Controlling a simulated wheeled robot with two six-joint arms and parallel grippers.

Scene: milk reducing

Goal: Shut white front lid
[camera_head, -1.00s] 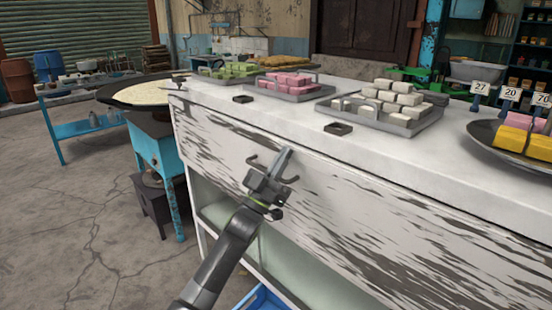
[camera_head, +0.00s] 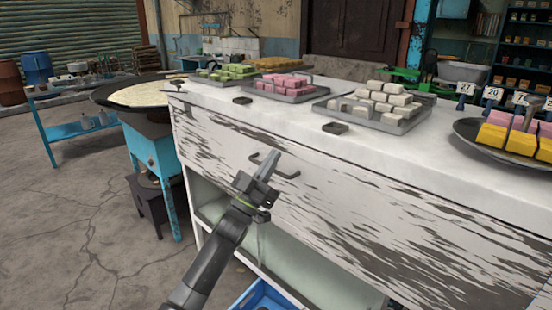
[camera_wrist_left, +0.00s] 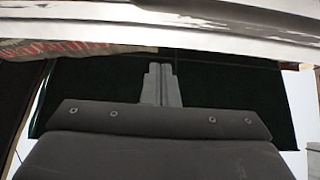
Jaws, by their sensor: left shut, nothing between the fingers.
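The white front lid (camera_head: 350,205) is the long, worn front panel of the counter, with dark scuffs in its paint. A dark bar handle (camera_head: 290,175) is fixed near its upper left part. My left gripper (camera_head: 271,163) is shut and empty in front of the handle, its fingers pointing up and hiding part of it. I cannot tell whether the fingers touch it. In the left wrist view the closed fingers (camera_wrist_left: 160,82) point up against a dark area, below a pale scuffed edge (camera_wrist_left: 170,38). How far the lid stands out is unclear. My right gripper is not seen.
The white counter top (camera_head: 300,112) holds trays of green, pink and white blocks and a dark dish of yellow blocks (camera_head: 505,137). Open shelving lies under the lid, with a blue crate (camera_head: 262,297) below. A blue stand with a griddle (camera_head: 150,95) is at left.

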